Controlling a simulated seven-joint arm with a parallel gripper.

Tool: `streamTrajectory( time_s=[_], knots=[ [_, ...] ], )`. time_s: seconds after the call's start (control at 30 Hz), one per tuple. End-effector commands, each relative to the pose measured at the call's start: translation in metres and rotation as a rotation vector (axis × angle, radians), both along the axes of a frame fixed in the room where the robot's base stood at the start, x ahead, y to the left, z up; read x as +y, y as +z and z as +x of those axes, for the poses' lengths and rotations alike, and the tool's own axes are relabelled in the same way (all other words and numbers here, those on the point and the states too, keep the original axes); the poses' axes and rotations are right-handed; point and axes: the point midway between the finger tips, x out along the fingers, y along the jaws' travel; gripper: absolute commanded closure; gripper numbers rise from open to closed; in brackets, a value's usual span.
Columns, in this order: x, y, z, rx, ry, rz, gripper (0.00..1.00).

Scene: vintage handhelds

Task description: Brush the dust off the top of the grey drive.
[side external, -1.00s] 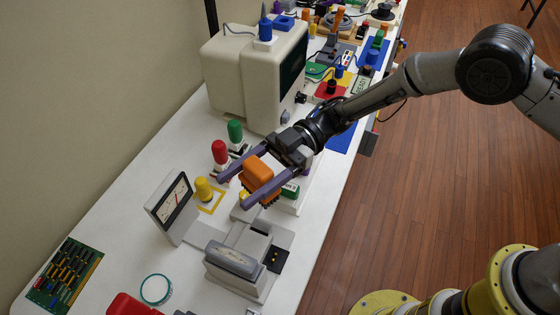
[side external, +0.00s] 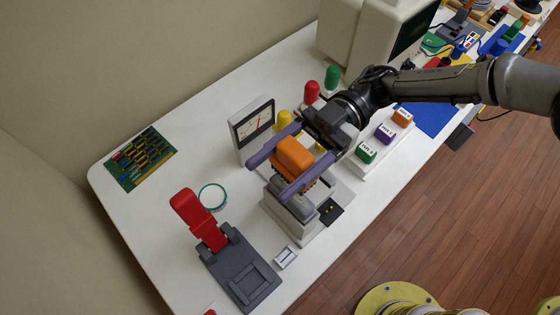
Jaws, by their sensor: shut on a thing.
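My gripper (side external: 272,179), with purple fingers, is shut on an orange brush (side external: 295,153) with dark bristles pointing down. The grey drive (side external: 288,205) is a pale box with a darker grey top, in the middle of the white table. The brush is over the far part of the drive's top. The fingers and brush cover part of that top, and I cannot tell whether the bristles touch it. No dust can be made out at this size.
A dial meter (side external: 252,128) stands close behind the drive on the left. Red (side external: 311,91), green (side external: 332,77) and yellow (side external: 284,121) knobs stand behind. A red-levered grey device (side external: 240,270) is in front left. A rack of labelled cartridges (side external: 347,170) is to the right.

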Motion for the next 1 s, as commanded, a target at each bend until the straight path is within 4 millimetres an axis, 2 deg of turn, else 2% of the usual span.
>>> streamTrajectory(
  time_s=[0.27, 0.6, 1.0],
  knots=[
    [0.0, -0.018, 0.0, 0.002, 0.0, -0.001, 0.89],
    [0.0, -0.05, 0.0, 0.001, 0.0, 0.0, 0.89],
    [0.0, -0.057, 0.0, 0.001, -0.001, 0.001, 0.89]
  ],
)
